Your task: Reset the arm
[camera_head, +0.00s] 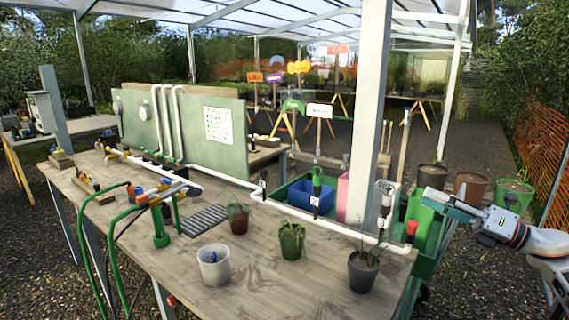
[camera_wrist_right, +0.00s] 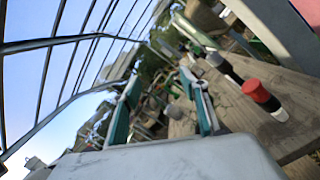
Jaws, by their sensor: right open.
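My right gripper (camera_head: 430,197) reaches in from the right, beyond the right end of the wooden table (camera_head: 150,262), with its fingertips pointing left. In the right wrist view my right gripper (camera_wrist_right: 160,88) shows two separated green-and-grey fingers with nothing between them. It is open and empty. A dark tool with a red cap (camera_wrist_right: 262,97) shows beyond and to the right of the fingers in that view. My left gripper does not show in either view.
On the table stand a white pot (camera_head: 213,268), potted plants (camera_head: 291,240) and (camera_head: 363,270), a white pipe (camera_head: 340,231) and a dark tray (camera_head: 204,219). A blue bin (camera_head: 308,197) and a white post (camera_head: 368,110) stand behind. Large pots (camera_head: 471,188) stand beyond the gripper.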

